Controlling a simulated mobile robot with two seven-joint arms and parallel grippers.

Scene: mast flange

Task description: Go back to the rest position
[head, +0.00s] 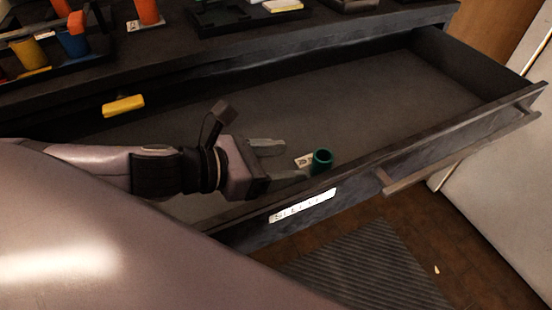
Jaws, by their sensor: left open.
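My left gripper (278,161) reaches in from the left, low over the open drawer (370,92). Its two fingers are apart, with nothing seen between them. A green ring-like part (322,161) stands in the drawer just right of the fingertips, near the drawer's front wall. I cannot tell whether the lower finger touches it. A small white label (304,161) lies beside it. My right gripper is not in view.
The drawer front carries a white label (303,205) and a bar handle (460,150). The bench top (170,60) behind holds coloured parts and trays. A yellow block (123,106) sits at the drawer's back left. A striped mat (365,265) lies on the floor. Most of the drawer is empty.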

